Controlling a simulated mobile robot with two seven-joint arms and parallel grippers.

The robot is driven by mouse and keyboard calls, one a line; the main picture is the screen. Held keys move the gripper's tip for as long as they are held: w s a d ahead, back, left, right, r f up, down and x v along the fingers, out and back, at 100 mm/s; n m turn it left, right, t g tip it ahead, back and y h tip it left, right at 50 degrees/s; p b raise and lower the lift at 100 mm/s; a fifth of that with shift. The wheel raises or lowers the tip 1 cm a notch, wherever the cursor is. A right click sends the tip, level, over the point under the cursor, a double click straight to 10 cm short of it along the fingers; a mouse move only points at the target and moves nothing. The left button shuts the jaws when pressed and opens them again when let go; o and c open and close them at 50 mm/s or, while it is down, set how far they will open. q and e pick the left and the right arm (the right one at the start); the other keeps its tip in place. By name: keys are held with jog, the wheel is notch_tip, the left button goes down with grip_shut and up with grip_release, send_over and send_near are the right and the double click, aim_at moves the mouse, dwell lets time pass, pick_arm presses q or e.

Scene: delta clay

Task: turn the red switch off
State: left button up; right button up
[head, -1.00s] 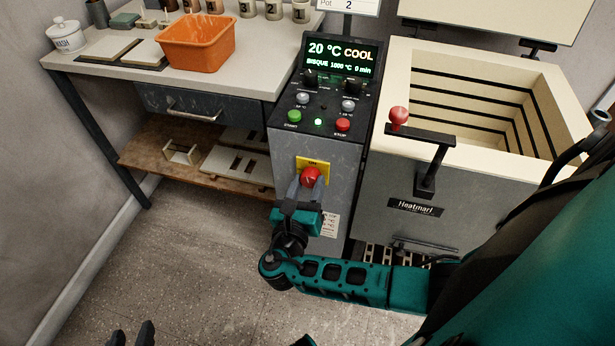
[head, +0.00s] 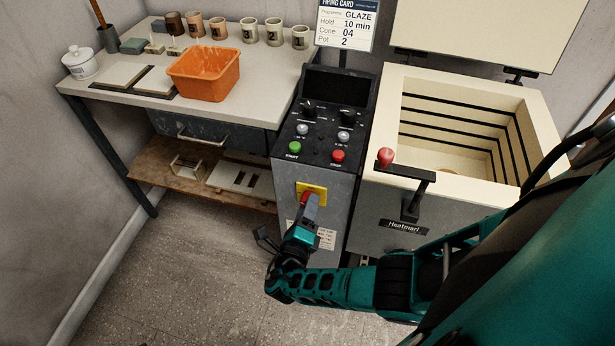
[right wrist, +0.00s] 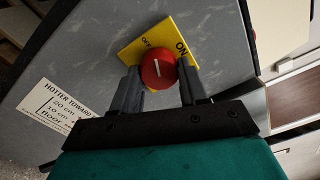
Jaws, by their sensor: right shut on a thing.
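The red switch (head: 306,196) is a round knob on a yellow plate (head: 320,188) on the front of the grey control box (head: 283,177). My right gripper (head: 311,207) is shut on the knob, partly covering it in the head view. In the right wrist view the two fingers (right wrist: 160,85) sit on either side of the red switch (right wrist: 157,69). Its white mark points toward the word OFF on the plate (right wrist: 179,42). The display (head: 338,88) above is dark. My left gripper is not in view.
A worktable (head: 262,62) with an orange tub (head: 203,75) and cups is at the left. The floor in front is clear.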

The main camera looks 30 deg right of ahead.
jog(key=n, duration=0.2)
jog(key=n+p, duration=0.1)
jog(key=n, duration=0.1)
jog(key=shift+w+d+r+n, duration=0.1)
jog(key=shift+r+n, duration=0.1)
jog(key=shift+n, duration=0.1)
dwell(0.5)
jog(key=o, duration=1)
jog(key=shift+f, duration=0.1)
jog(key=shift+o, duration=0.2)
